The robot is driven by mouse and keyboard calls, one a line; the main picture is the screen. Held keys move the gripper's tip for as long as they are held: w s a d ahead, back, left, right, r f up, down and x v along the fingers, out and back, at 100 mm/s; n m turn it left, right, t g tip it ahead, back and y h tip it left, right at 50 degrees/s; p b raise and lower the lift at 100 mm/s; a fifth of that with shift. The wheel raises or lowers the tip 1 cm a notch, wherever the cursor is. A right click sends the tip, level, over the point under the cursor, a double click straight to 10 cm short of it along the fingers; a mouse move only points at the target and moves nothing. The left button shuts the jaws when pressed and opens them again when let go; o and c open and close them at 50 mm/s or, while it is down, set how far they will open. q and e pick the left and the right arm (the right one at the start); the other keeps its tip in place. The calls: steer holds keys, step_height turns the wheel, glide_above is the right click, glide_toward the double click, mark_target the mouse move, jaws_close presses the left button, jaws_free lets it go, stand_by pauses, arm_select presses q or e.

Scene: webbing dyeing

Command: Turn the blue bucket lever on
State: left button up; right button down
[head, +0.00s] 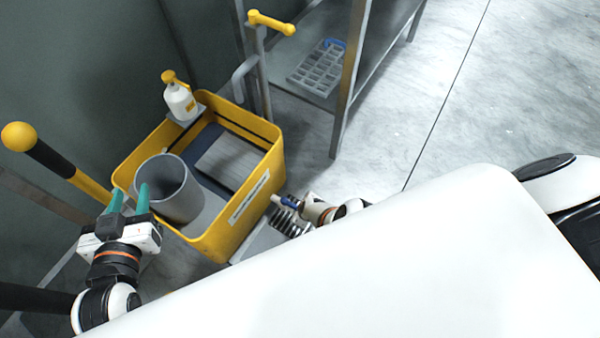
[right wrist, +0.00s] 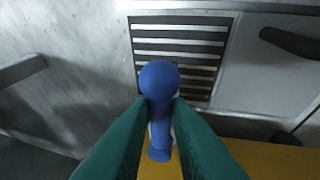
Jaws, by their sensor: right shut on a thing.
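The blue lever (right wrist: 158,80) has a round knob end and stands between the teal fingertips of my right gripper (right wrist: 160,118) in the right wrist view. The gripper is shut on it, with a finger on each side. In the head view a small blue part of the lever (head: 290,201) shows beside the front right side of the yellow bucket (head: 231,235); my white body hides much of the right arm. My left gripper (head: 129,198) is open, its teal fingers apart near the bucket's left rim and in front of a grey cylinder (head: 180,197).
A white bottle with a yellow top (head: 180,101) stands at the bucket's back corner. A yellow-ended handle (head: 271,22) rises behind it. A yellow ball-ended lever (head: 18,137) is at the left. A metal shelf holds a grey tray (head: 312,75). A slotted grate (right wrist: 178,62) lies beyond the blue lever.

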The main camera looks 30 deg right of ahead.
steer(key=shift+s+a+f, duration=0.1)
steer(key=shift+s+a, duration=0.05)
steer(key=c, duration=1.4)
jaws_free()
steer(key=shift+c, duration=0.2)
steer(key=shift+o, duration=0.5)
